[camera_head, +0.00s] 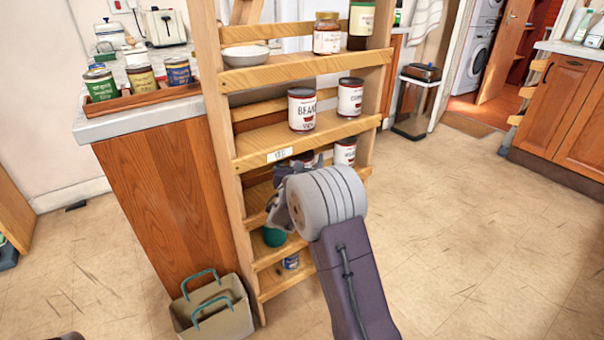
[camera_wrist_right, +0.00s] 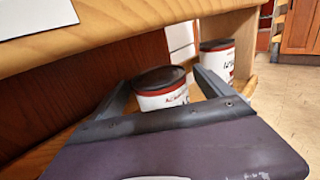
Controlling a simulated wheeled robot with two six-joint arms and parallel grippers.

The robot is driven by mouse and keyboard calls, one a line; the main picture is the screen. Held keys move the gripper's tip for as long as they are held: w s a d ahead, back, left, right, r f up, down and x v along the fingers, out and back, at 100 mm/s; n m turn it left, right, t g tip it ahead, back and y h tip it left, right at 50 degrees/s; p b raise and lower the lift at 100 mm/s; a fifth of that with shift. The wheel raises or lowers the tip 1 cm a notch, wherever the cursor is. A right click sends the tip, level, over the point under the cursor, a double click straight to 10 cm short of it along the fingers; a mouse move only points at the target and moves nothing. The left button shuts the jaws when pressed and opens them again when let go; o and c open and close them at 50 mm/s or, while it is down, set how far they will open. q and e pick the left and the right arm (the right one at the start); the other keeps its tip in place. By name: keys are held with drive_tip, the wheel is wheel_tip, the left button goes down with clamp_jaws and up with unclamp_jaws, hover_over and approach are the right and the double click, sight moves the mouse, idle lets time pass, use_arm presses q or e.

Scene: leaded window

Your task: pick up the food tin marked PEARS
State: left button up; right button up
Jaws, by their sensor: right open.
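My right gripper (camera_head: 292,172) reaches into the shelf below the one with the BEANS tin. In the right wrist view the open fingers (camera_wrist_right: 161,80) point at a white tin (camera_wrist_right: 160,92) with a dark lid and red band. This tin shows between the fingers; I cannot tell whether they touch it. Its lettering is too small to read, and in the head view it is mostly hidden behind the gripper. A similar tin (camera_head: 345,151) stands to its right, also in the wrist view (camera_wrist_right: 217,60), its label unclear. I read PEARS on no tin. My left gripper is out of view.
The shelf above holds the BEANS tin (camera_head: 302,110) and another white tin (camera_head: 350,97). Its front board (camera_wrist_right: 110,30) lies close above my right gripper. A wooden tray (camera_head: 150,101) with several tins sits on the counter. A basket (camera_head: 213,308) stands on the floor.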

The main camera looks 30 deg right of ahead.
drive_tip(key=shift+w+d+r, duration=0.1)
drive_tip(key=shift+w+d, duration=0.15)
drive_tip(key=shift+w, duration=0.05)
drive_tip(key=shift+r, duration=0.1)
clamp_jaws()
